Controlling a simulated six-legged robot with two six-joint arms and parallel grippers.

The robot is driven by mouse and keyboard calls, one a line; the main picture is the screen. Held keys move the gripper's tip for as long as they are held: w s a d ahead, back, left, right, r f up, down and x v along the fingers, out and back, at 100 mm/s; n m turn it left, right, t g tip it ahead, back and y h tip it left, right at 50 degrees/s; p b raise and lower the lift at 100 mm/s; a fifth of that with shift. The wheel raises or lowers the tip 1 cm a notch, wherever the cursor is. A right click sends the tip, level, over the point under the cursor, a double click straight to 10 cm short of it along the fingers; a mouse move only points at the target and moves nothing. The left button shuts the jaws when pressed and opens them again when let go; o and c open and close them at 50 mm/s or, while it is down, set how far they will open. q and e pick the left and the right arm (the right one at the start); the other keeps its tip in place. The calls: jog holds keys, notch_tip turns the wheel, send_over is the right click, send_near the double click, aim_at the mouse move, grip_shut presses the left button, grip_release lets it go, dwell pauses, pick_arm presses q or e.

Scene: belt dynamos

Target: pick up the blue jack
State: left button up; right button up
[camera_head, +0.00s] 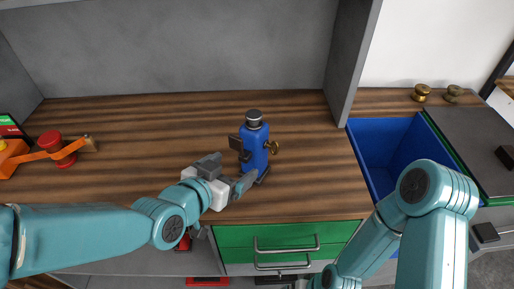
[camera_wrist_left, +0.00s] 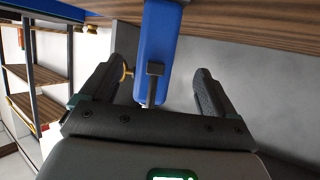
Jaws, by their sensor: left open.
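The blue jack (camera_head: 254,151) stands upright on the wooden worktop, near its front edge, with a dark round top and a brass knob on its right side. My left gripper (camera_head: 230,170) is open just in front and left of the jack. In the left wrist view the blue body (camera_wrist_left: 156,48) shows between the two spread dark fingers of the left gripper (camera_wrist_left: 155,85), with a dark lever pointing toward the palm. I see no finger closed on it.
An orange strap with a red knob (camera_head: 51,142) lies at the left of the worktop. A grey upright panel (camera_head: 351,65) stands right of the jack, beside an open blue bin (camera_head: 384,153). Green drawers (camera_head: 265,236) are below. The worktop behind the jack is clear.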

aim_at(247, 158)
pick_arm(q)
jog(key=x, duration=0.4)
jog(key=shift+w+f, duration=0.1)
jog(key=shift+f, duration=0.05)
jog(key=x, duration=0.3)
jog(key=p+x, duration=0.1)
jog(key=x, duration=0.2)
jog(key=shift+d, duration=0.3)
jog(key=shift+c, duration=0.3)
grip_shut()
jog(key=shift+r, duration=0.25)
